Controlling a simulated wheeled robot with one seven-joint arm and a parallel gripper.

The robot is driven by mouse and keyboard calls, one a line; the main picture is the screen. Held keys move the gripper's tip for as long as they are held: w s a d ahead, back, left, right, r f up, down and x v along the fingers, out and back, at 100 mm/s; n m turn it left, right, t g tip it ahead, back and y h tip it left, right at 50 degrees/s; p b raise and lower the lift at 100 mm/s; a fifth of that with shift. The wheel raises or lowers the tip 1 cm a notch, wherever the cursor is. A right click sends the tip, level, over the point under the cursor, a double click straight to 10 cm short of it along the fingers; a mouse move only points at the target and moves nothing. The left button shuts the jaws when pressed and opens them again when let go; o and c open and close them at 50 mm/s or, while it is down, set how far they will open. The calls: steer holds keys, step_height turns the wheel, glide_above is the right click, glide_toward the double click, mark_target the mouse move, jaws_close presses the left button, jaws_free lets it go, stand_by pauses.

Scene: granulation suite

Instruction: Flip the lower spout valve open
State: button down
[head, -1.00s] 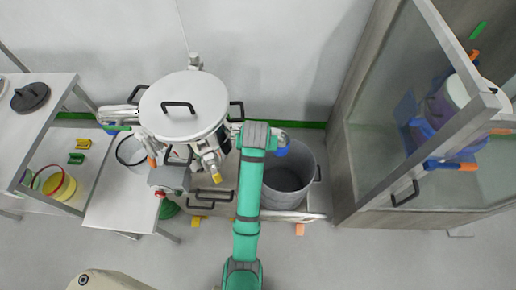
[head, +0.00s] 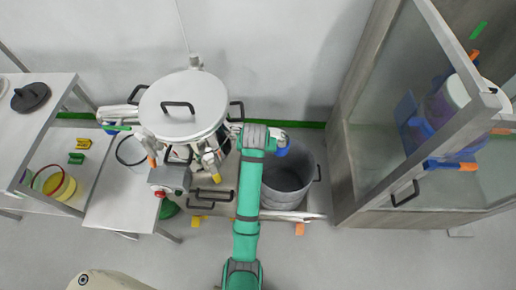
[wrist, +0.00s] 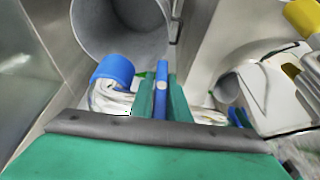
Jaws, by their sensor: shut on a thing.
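In the wrist view my gripper (wrist: 160,98) has its two teal fingers closed on a narrow blue lever (wrist: 161,78), taken to be the lower spout valve's handle. The lever stands out between the fingers. Left of it is a pale spout with a blue end ring (wrist: 112,70), beside the mouth of a grey bucket (wrist: 95,25). In the head view the blue end (head: 282,151) shows just right of my wrist, above the bucket (head: 285,200). My arm hides the fingers and lever there.
A lidded steel vessel (head: 195,120) stands left of my arm, with a yellow-handled part (head: 209,158) on its near side. A glass-fronted cabinet (head: 365,150) stands at the right. A bench (head: 120,205) is at the left. The floor in front is mostly clear.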

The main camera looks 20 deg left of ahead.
steer(key=shift+w+d+r+n+t+h, duration=0.1)
steer(key=shift+n+t+h, duration=0.15)
steer(key=shift+h, duration=0.6)
steer(key=shift+d+n+t+h, duration=0.15)
steer(key=shift+t+h, duration=0.2)
steer(key=shift+h, duration=0.45)
steer(key=shift+w+d+r+n+t+h, duration=0.1)
steer(key=shift+n+t+h, duration=0.15)
steer(key=shift+h, duration=0.6)
steer(key=c, duration=1.7)
jaws_free()
steer(key=shift+c, duration=0.2)
steer(key=shift+f, duration=0.1)
